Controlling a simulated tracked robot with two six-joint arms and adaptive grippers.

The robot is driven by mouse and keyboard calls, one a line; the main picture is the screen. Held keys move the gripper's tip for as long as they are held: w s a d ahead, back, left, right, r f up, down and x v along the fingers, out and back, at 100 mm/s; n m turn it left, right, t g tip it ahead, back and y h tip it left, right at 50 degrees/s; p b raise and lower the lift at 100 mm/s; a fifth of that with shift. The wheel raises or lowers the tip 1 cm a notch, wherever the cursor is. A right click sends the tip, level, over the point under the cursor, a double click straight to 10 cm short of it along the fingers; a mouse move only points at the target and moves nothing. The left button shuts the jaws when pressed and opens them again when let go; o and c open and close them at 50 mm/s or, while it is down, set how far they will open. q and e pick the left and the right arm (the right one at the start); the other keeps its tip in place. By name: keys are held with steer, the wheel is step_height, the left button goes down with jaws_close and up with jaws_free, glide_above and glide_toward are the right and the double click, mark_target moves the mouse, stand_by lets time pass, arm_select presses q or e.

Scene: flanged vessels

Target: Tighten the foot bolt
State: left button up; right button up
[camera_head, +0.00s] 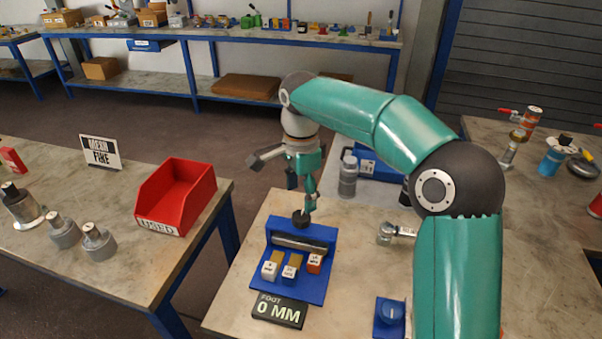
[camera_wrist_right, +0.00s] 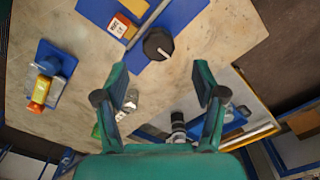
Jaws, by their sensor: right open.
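A black round knob with a white mark, likely the foot bolt (camera_head: 301,217), stands at the back edge of a blue fixture (camera_head: 315,287) on the near table. The knob also shows in the right wrist view (camera_wrist_right: 158,43), beyond my fingertips. My right gripper (camera_head: 303,188) points down above the knob. A black display (camera_head: 279,311) in front of the fixture reads "FOOT 0 MM". My left gripper is out of view.
White- and red-topped blocks (camera_head: 314,262) sit on the fixture. A grey bottle (camera_head: 348,176), a blue bin (camera_head: 374,170) and a metal fitting (camera_head: 386,233) lie to its right. A red bin (camera_head: 176,195) stands on the left table.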

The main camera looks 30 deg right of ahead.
mark_target(301, 214)
steer(key=shift+r, duration=2.8)
